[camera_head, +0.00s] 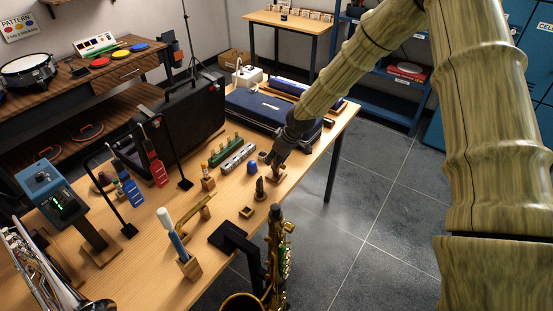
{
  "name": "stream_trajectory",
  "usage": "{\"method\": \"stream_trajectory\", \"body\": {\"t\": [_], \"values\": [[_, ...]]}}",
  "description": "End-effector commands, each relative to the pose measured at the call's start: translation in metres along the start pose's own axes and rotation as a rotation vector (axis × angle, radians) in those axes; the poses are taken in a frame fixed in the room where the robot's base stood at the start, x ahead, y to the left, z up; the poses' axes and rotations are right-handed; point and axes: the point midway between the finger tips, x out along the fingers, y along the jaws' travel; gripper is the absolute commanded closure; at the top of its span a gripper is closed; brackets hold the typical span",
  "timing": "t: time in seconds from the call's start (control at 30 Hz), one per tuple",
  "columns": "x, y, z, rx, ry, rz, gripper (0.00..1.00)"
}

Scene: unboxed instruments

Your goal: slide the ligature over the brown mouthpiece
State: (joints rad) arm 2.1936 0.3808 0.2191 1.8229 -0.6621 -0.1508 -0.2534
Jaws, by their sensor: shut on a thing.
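My gripper (274,164) is low over the far right part of the wooden table, pointing down. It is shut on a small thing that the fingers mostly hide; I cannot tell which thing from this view. A small brown wooden block (275,175) shows just under the fingertips. A dark upright piece, mouthpiece-like, (260,188) stands left and in front of the gripper. I cannot make out the ligature or surely pick out the brown mouthpiece at this size.
A small block with a dark top (247,211) and a blue piece (252,167) stand nearby. A saxophone (274,265) stands at the front edge. Wooden table (150,245) is crowded at left.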

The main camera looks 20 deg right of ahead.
Motion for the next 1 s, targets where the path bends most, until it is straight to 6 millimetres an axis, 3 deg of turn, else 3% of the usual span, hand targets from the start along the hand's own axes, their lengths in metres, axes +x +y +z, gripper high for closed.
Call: {"method": "stream_trajectory", "body": {"t": [1.0], "values": [[0.011, 0.000, 0.005, 0.000, 0.000, 0.000, 0.95]]}}
